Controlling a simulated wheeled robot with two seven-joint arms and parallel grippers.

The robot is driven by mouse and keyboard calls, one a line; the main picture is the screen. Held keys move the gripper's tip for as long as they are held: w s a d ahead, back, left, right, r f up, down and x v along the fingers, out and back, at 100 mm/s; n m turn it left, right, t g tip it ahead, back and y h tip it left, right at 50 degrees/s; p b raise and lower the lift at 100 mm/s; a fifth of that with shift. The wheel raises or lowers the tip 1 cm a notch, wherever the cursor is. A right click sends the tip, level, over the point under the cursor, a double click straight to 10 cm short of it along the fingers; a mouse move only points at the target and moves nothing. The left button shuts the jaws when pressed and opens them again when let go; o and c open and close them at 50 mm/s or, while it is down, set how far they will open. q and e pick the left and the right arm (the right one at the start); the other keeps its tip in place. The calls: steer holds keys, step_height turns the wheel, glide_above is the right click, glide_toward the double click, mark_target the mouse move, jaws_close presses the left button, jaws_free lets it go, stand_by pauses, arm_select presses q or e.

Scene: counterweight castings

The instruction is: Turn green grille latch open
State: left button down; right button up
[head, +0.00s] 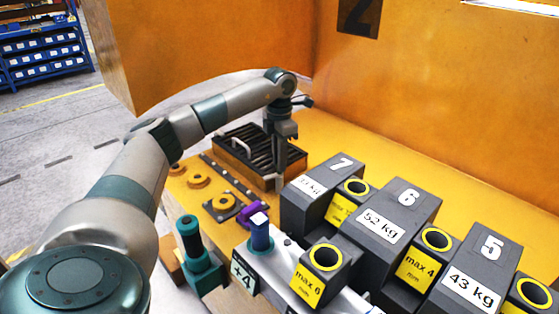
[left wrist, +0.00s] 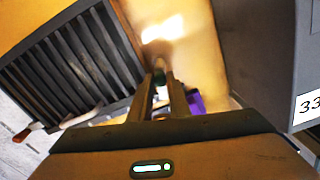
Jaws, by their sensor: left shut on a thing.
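The dark slatted grille (head: 255,152) sits in an orange-brown frame on the orange surface; it also fills the upper left of the left wrist view (left wrist: 75,62). My left gripper (head: 282,168) points down at the grille's right front corner. In the left wrist view its two fingers (left wrist: 166,94) are close together, shut on a small green piece, the green latch (left wrist: 161,91). Only a little of the latch shows between the fingers, so its turn angle cannot be told. In the head view the arm and gripper hide the latch. My right gripper is not in view.
Grey counterweight castings (head: 398,222) stand close to the right of the gripper. A purple part (head: 251,213), orange rings (head: 198,179) and a dark green upright piece (head: 196,252) lie in front. A tall orange wall (head: 430,90) rises behind.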

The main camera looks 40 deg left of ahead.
arm_select(q)
steer(key=shift+r+n, duration=0.1)
steer(key=shift+n, duration=1.4)
steer(key=c, duration=1.7)
jaws_free()
steer(key=shift+o, duration=0.2)
